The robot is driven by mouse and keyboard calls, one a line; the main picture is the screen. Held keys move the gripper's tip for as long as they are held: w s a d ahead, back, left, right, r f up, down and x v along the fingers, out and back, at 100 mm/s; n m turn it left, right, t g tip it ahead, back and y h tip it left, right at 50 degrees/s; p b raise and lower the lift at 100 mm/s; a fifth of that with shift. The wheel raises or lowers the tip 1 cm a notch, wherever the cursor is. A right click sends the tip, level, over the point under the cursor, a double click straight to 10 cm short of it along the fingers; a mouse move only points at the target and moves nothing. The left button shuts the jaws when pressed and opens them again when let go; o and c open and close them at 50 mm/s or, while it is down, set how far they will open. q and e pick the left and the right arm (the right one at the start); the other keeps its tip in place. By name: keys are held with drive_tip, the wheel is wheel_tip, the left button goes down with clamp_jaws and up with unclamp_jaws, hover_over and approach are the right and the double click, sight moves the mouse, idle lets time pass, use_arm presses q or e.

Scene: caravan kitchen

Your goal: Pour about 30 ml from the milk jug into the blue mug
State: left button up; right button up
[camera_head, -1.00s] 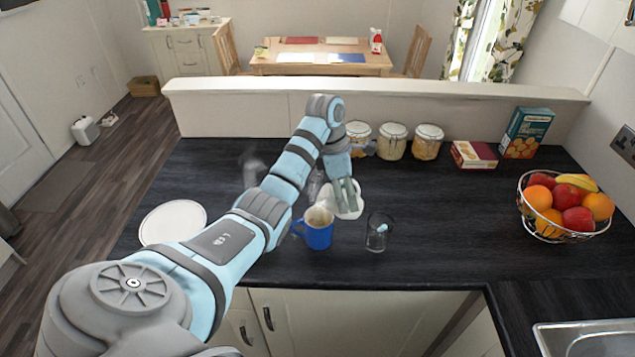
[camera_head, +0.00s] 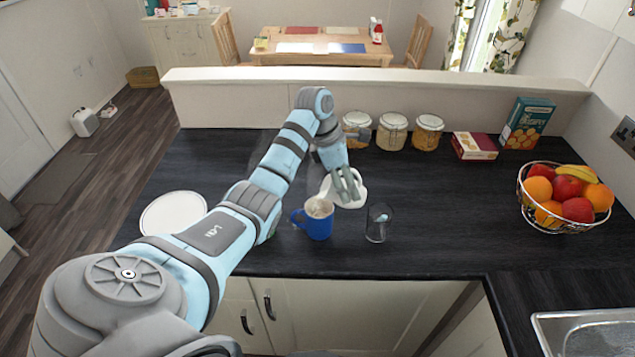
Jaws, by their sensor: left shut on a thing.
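The blue mug (camera_head: 316,226) stands upright on the dark worktop, its handle to the left. Something pale shows inside its rim. My left gripper (camera_head: 348,188) is shut on the white milk jug (camera_head: 328,189), just behind and to the right of the mug. The jug looks tilted, with its left end close above the mug's rim. My fingers hide part of the jug, and I cannot make out a stream of milk. My right gripper is not in view.
A white plate (camera_head: 172,216) lies at left. Lidded jars (camera_head: 392,132), boxes (camera_head: 474,146) and a fruit basket (camera_head: 563,199) stand behind and to the right. The worktop's right middle is clear.

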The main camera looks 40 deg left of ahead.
use_arm(q)
drive_tip(key=shift+w+d+r, duration=0.1)
drive_tip(key=shift+d, duration=0.05)
drive_tip(key=shift+w+d, duration=0.25)
drive_tip(key=shift+d, duration=0.05)
idle(0.3)
drive_tip(key=shift+r, duration=0.1)
